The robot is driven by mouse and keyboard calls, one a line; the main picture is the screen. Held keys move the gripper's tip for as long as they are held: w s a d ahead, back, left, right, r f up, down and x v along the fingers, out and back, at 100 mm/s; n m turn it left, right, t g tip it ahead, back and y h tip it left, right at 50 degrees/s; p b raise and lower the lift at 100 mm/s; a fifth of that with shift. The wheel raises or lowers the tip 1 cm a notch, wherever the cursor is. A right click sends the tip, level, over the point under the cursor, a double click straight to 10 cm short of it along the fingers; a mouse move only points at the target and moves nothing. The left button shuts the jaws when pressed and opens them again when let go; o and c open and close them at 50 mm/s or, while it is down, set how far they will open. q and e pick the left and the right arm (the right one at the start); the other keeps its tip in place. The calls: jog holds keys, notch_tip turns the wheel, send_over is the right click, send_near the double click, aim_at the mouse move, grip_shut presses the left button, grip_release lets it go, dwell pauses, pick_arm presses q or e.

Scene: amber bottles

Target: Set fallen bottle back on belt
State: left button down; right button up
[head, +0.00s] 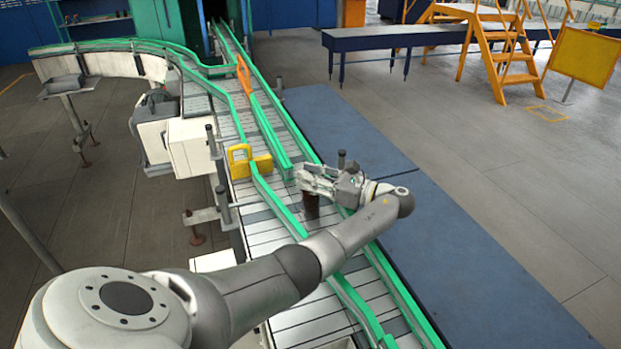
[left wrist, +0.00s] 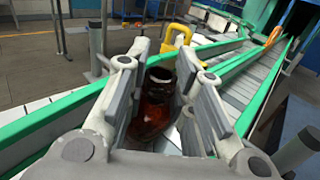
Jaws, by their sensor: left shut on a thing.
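An amber-brown bottle (head: 311,205) shows below my left gripper (head: 308,182) in the head view, over the slatted conveyor belt (head: 285,237). It looks about upright, with its upper part hidden by the gripper. I cannot tell whether its base touches the belt. In the left wrist view, the dark, glossy bottle (left wrist: 156,103) sits between the two grey fingers of my left gripper (left wrist: 168,62), which is shut on it. My right gripper is in neither view.
Green guide rails (head: 385,280) line the belt. A yellow bracket (head: 249,163) stands at the left rail and an orange bar (head: 244,74) lies farther up. Blue mats (head: 470,255) cover the floor on the right. Yellow steps (head: 500,55) stand far off.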

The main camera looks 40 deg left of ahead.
pick_arm(q)
jog(key=shift+s+f, duration=0.1)
jog(key=shift+f, duration=0.05)
jog(key=c, duration=1.3)
grip_release()
jog(key=shift+o, duration=0.2)
jog(key=shift+d, duration=0.1)
jog(key=b+v, duration=0.3)
jog(key=v, duration=0.7)
jog(key=shift+d, duration=0.1)
jog(key=shift+b+v, duration=0.5)
jog(key=shift+v, duration=0.35)
